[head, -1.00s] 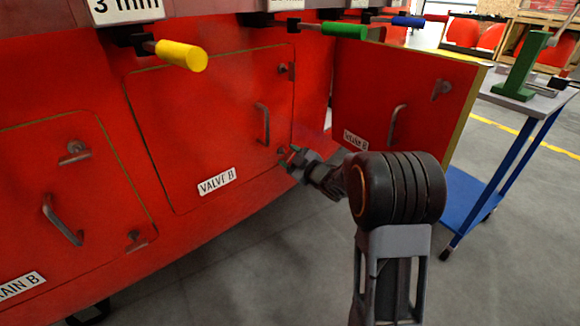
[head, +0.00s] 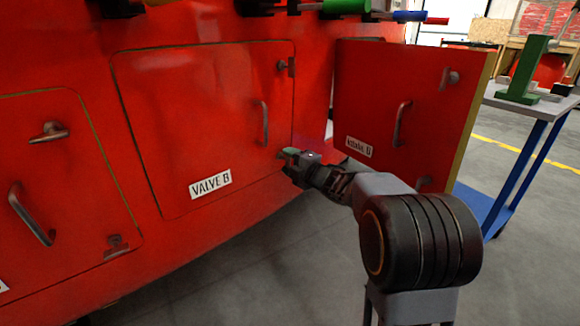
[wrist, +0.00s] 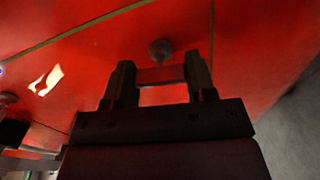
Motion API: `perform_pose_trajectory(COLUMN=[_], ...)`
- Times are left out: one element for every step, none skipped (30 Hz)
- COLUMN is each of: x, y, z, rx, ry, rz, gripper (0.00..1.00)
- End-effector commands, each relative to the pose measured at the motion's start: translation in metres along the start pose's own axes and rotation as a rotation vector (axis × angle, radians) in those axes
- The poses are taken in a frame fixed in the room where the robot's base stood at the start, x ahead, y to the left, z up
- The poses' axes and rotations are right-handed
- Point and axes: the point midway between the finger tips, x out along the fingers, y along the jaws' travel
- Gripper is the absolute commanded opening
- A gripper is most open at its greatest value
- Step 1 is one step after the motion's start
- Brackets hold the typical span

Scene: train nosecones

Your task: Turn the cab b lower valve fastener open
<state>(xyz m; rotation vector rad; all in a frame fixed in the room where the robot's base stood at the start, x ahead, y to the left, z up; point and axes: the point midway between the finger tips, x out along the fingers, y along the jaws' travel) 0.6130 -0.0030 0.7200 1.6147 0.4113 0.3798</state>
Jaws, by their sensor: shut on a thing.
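The VALVE B door (head: 215,120) is a red panel, shut in the red cab wall. Its upper fastener (head: 283,67) shows at the top right. My gripper (head: 286,155) is at the door's lower right corner and hides the lower fastener in the head view. In the wrist view, the round grey knob of the lower valve fastener (wrist: 160,50) lies just beyond and between my fingertips (wrist: 160,70). A reddish bar (wrist: 161,76) spans the fingers. My gripper is shut on the fastener; its exact turn angle is unclear.
The Intake B door (head: 420,90) stands open to the right of my gripper. Another shut door (head: 60,190) is at the left. Coloured handles, one green (head: 347,7), stick out above. A blue trolley (head: 525,150) stands at the right. The grey floor below is clear.

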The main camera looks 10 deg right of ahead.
Motion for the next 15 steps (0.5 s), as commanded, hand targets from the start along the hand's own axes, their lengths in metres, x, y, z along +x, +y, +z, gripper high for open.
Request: perform_pose_trajectory(x=[0.0002,0.0002,0.0002,0.0002,0.0002,0.0002,0.0002,0.0002,0.0002,0.0002,0.0002,0.0002,0.0002,0.0002,0.0002], y=[-0.0015,-0.0014,-0.0013,-0.0012,-0.0012,-0.0011,-0.001,-0.001,-0.0009,-0.0008,-0.0008,-0.0007,-0.0007,-0.0006,-0.0006], z=[-0.0007,-0.0007,-0.0007,-0.0007,-0.0008,-0.0008,-0.0008,-0.0008,-0.0008,-0.0008,-0.0008,-0.0008,-0.0008,-0.0008,-0.0008], rx=[-0.019,-0.03,-0.043,-0.052,-0.06,-0.068,-0.074,-0.08,-0.086,-0.089,-0.092,-0.095,-0.096,-0.097,-0.098], ry=[0.002,0.002,0.002,0.002,0.002,0.002,0.002,0.002,0.002,0.002,0.002,0.002,0.002,0.002,0.002], rz=[-0.001,-0.001,-0.001,-0.001,-0.001,-0.001,-0.001,-0.002,-0.002,-0.002,-0.002,-0.002,-0.002,-0.002,-0.002], gripper=[0.27,0.27,0.27,0.27,0.27,0.27,0.27,0.27,0.27,0.27,0.27,0.27,0.27,0.27,0.27])
